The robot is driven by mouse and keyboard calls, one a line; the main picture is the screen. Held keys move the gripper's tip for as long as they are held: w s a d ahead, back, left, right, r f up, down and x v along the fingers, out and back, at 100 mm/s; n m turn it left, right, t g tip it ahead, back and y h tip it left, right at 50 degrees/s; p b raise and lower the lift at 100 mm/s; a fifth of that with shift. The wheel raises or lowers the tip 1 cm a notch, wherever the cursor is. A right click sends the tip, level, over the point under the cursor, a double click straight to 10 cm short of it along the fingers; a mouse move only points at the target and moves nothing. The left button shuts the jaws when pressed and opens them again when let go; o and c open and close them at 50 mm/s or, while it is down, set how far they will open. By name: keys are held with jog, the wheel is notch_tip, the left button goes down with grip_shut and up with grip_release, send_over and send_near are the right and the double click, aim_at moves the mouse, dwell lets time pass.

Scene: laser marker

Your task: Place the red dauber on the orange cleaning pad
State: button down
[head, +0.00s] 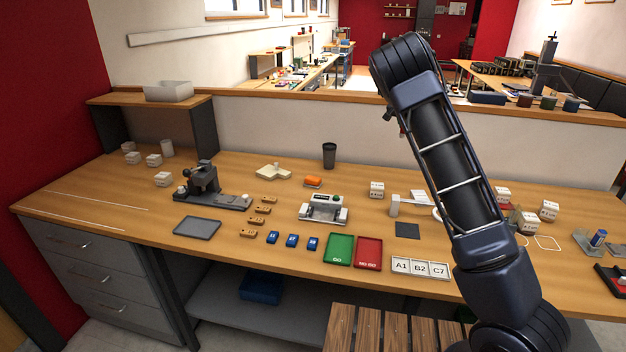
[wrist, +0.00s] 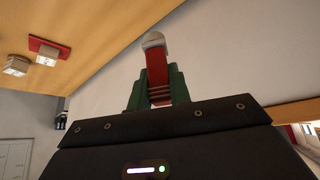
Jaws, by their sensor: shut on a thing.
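The red dauber (wrist: 156,65) has a red body and a pale rounded tip. In the wrist view it stands between the two green fingers of my gripper (wrist: 158,84), which is shut on it. The pale tip sticks out past the fingers, clear of any surface in that view. In the head view my arm shows at the right, but the gripper and the dauber cannot be made out. The orange cleaning pad (head: 313,182) is a small orange block lying flat on the workbench, left of my arm and behind the grey-white fixture. Nothing is seen on top of it.
On the workbench (head: 130,205), a dark cup (head: 329,155) stands behind the pad and a cream-coloured piece (head: 273,172) lies left of it. The grey-white fixture (head: 323,208) is in front. Green (head: 340,249) and red (head: 368,252) trays lie near the front edge.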

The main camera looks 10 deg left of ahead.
jog(key=s+a+r+n+y, duration=0.1)
jog(key=s+a+n+y, duration=0.2)
jog(key=a, duration=1.6)
jog(key=r+n+t, duration=0.1)
jog(key=n, duration=0.2)
send_over(313, 178)
notch_tip(313, 178, down, 20)
jog(key=shift+w+r, duration=0.15)
jog(key=shift+r, duration=0.1)
jog(key=shift+f, duration=0.1)
jog(key=c, duration=1.3)
grip_release()
